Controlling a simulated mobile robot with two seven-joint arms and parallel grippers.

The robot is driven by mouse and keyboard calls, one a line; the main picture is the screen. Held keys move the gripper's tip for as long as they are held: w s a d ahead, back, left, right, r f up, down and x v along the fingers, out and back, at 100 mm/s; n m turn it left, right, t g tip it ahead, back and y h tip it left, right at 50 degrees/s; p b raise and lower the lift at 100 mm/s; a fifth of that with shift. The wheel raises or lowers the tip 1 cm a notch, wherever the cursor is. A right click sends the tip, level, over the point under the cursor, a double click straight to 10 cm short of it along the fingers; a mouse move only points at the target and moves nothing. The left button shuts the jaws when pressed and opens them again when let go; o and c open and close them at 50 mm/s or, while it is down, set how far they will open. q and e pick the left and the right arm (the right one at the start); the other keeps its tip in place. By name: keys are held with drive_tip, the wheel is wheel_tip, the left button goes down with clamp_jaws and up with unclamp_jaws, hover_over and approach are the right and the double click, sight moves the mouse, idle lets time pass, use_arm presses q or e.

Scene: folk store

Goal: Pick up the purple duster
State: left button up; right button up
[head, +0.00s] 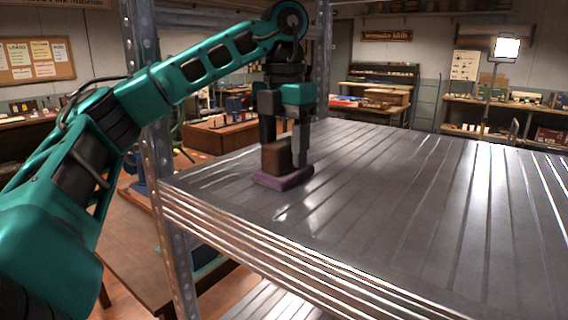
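The purple duster (283,177) lies flat on the metal shelf (400,190), near its left front corner. It has a purple pad below and a brown block (276,156) on top. My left gripper (285,149) points straight down over it. Its fingers are apart, one at the right side of the brown block and the other partly hidden behind the block. I cannot tell whether either finger touches it. My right gripper is not in view.
A perforated metal post (158,160) stands at the shelf's left front corner, beside my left arm. Another post (321,60) rises behind the gripper. The rest of the shelf is bare. A lower wooden table (130,235) stands beyond the shelf's left side.

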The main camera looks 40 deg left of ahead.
sight(284, 141)
use_arm(q)
drive_tip(key=c, duration=0.9)
drive_tip(key=shift+o, duration=0.2)
drive_tip(key=shift+r, duration=0.15)
drive_tip(key=shift+r, duration=4.85)
